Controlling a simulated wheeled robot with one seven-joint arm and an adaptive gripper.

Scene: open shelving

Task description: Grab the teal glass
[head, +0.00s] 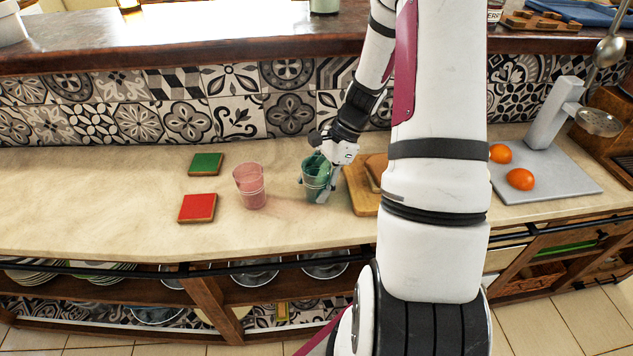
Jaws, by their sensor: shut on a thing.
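The teal glass (313,186) stands upright on the pale counter, right of a pink glass (250,187). My gripper (322,180) is at the teal glass and shut on it, with a finger at its right side. Part of the glass's right side and rim is hidden behind my gripper. The glass looks to be at counter height; I cannot tell whether its base touches the counter.
A green coaster (206,164) and a red coaster (197,208) lie on the left. A wooden board (359,187) is close on the right, partly behind my arm. A grey board (560,180) holds oranges (520,179). The counter's left part is clear.

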